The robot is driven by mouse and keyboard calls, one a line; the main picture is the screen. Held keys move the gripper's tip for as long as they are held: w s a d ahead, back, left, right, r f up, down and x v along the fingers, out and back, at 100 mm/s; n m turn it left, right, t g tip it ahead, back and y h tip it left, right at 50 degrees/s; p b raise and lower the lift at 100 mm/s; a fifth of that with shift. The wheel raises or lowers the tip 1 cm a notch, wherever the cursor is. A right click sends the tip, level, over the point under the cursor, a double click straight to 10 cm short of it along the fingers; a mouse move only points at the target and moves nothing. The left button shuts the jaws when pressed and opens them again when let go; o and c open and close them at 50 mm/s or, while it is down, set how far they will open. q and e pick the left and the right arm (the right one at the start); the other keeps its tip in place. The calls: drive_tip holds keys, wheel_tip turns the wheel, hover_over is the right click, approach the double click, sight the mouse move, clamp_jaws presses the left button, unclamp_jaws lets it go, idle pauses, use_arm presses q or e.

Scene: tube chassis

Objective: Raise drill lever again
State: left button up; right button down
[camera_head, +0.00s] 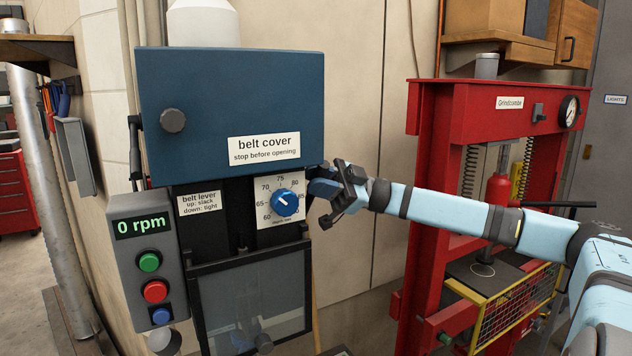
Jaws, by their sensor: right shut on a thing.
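The drill press stands at the centre-left, with a closed dark blue belt cover (220,105) on top. My right gripper (330,198) reaches in from the right and is shut at the press's right side, just right of the blue depth dial (285,203). It appears to hold the drill lever, which is mostly hidden by the fingers and the edge of the press, so the lever's height is hard to tell. The speed display (141,225) reads 0 rpm. My left gripper is not in view.
A control box with green (149,262), red (155,291) and blue (161,316) buttons is on the left. The black belt lever (134,150) is beside the cover. A clear guard (255,300) hangs below. A red press frame (428,200) stands close behind my right arm.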

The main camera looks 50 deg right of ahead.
drive_tip(key=shift+d+r, duration=0.1)
drive_tip(key=shift+r, duration=0.15)
drive_tip(key=c, duration=1.2)
unclamp_jaws()
drive_tip(key=shift+w, duration=0.1)
drive_tip(key=shift+o, duration=1.2)
drive_tip(key=shift+w+f, duration=0.1)
drive_tip(key=shift+f, duration=0.1)
drive_tip(key=shift+d+f, duration=0.25)
drive_tip(key=shift+d, duration=0.1)
drive_tip(key=b+v, duration=0.3)
drive_tip(key=v, duration=1)
drive_tip(key=shift+r, duration=0.15)
